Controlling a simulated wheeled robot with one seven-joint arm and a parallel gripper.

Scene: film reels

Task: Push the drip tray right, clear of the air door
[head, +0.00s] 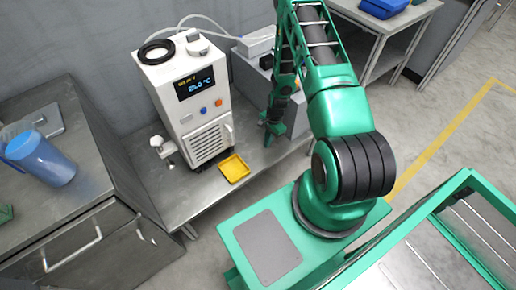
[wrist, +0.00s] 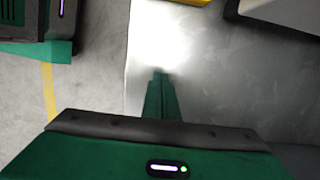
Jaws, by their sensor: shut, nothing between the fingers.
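The yellow drip tray (head: 234,169) lies flat on the grey metal table, at the foot of the white chiller (head: 187,97). It sits in front of the right part of the slatted air door (head: 207,143) low on the chiller's front. In the wrist view only a strip of the tray (wrist: 190,2) shows at the top edge. My gripper (head: 267,138) points down, right of the tray and apart from it. In the wrist view its fingers (wrist: 161,80) are together with nothing between them, low over the table. The fingertips are partly hidden in the head view.
A grey box (head: 252,82) stands behind my arm, right of the chiller. White fittings (head: 163,147) are at the chiller's left. The metal table (wrist: 225,80) has bare room around my fingers.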

